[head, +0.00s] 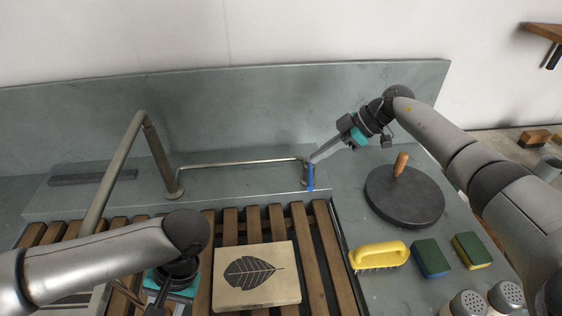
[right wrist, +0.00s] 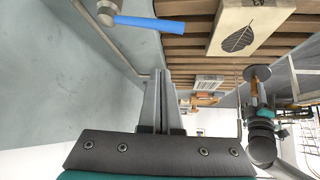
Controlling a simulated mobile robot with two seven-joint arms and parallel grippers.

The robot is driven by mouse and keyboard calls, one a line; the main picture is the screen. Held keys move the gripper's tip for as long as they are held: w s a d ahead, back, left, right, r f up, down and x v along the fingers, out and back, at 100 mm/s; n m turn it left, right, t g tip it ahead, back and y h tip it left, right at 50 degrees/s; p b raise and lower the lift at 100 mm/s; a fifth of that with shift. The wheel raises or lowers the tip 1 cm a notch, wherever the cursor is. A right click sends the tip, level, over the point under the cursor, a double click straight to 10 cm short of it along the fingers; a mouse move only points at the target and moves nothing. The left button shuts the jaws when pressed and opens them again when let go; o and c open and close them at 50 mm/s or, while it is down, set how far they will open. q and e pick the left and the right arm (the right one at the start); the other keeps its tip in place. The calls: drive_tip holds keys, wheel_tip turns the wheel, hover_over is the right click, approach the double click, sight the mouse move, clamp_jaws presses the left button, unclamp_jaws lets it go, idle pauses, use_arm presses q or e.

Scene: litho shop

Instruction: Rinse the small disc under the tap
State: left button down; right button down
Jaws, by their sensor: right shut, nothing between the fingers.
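The tap's bent metal spout (head: 107,185) rises at the left of the sink and reaches toward me. Its blue lever (head: 310,177) stands at the right end of the thin rear pipe; it also shows in the right wrist view (right wrist: 139,22). My right gripper (head: 315,158) is shut and empty beside the lever; I cannot tell whether they touch. My left gripper (head: 163,293) is low at the left over the slats. The right wrist view shows the small grey disc (right wrist: 257,72) at it, with an orange-brown handle at the fingers. The head view hides the disc. I cannot make out running water.
A leaf-printed block (head: 257,277) lies on the wooden slats (head: 318,240). A large dark disc with a wooden handle (head: 405,197) rests on the right counter. A yellow brush (head: 378,255), two sponges (head: 430,258) and two shakers (head: 468,303) stand nearer me.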

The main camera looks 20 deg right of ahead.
sight(309, 179)
use_arm(q)
drive_tip(key=shift+f+b, duration=0.65)
drive_tip(key=shift+b, duration=0.05)
use_arm(e)
drive_tip(key=x, duration=0.9)
use_arm(q)
drive_tip(key=shift+w, duration=0.1)
use_arm(e)
drive_tip(key=d, duration=0.1)
drive_tip(key=s+d, duration=0.1)
drive_tip(key=d, duration=0.1)
drive_tip(key=shift+s+d+f, duration=0.15)
drive_tip(key=shift+s+f, duration=0.25)
drive_tip(key=shift+d, duration=0.15)
